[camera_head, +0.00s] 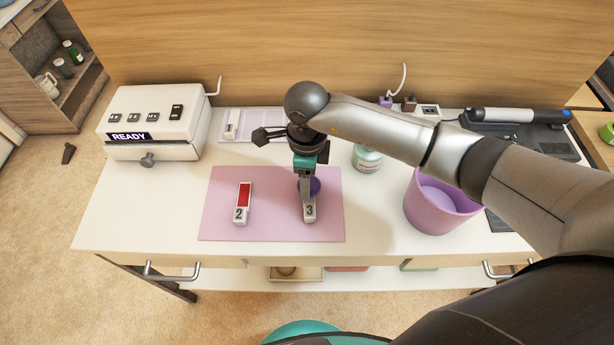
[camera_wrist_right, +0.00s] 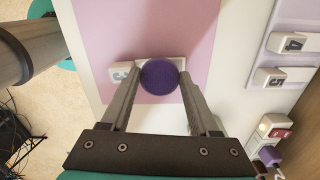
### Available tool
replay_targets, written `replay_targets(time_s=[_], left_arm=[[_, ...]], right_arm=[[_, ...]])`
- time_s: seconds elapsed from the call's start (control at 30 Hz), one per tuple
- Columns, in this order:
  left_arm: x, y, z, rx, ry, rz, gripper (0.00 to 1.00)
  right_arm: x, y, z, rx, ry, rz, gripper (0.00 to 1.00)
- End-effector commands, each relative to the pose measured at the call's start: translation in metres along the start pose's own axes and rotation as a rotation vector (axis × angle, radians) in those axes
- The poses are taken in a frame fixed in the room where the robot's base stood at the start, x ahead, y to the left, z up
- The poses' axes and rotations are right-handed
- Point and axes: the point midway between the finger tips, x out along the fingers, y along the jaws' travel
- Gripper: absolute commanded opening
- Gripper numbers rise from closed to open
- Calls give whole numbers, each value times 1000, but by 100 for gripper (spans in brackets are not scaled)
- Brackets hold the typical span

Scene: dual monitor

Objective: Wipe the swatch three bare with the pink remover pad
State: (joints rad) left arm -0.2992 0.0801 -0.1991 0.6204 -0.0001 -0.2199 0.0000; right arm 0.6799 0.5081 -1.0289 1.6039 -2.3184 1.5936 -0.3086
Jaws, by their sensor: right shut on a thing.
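Swatch three (camera_head: 309,211) is a narrow white block marked 3 on the right part of the pink mat (camera_head: 275,222). Its marked end also shows in the wrist view (camera_wrist_right: 122,73). My right gripper (camera_head: 306,185) points down over it and is shut on a round pad (camera_head: 315,186). The pad looks purple, not pink, in the wrist view (camera_wrist_right: 159,78), where it sits between the two fingers. It covers much of the block's upper face, so the colour under it is hidden. Contact between pad and swatch cannot be told for sure. My left gripper is not in view.
Swatch two (camera_head: 243,196), with a red face, lies left on the mat. A lilac tray (camera_head: 262,119) is behind, with blocks 4 (camera_wrist_right: 290,43) and 5 (camera_wrist_right: 272,77). A jar (camera_head: 367,159) and purple bin (camera_head: 440,206) stand right; a white READY machine (camera_head: 150,125) stands left.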

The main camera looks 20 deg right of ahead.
Motion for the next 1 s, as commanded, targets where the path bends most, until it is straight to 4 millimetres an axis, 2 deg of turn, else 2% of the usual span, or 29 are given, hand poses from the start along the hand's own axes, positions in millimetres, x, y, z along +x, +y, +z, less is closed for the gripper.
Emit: replay_targets(time_s=[0.4, 0.7, 1.0], left_arm=[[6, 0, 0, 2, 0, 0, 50], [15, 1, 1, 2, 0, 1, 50], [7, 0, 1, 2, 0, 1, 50]], right_arm=[[6, -1, 0, 0, 0, 0, 17], [6, -14, 2, 0, 0, -1, 17], [6, 0, 0, -1, 1, 0, 17]])
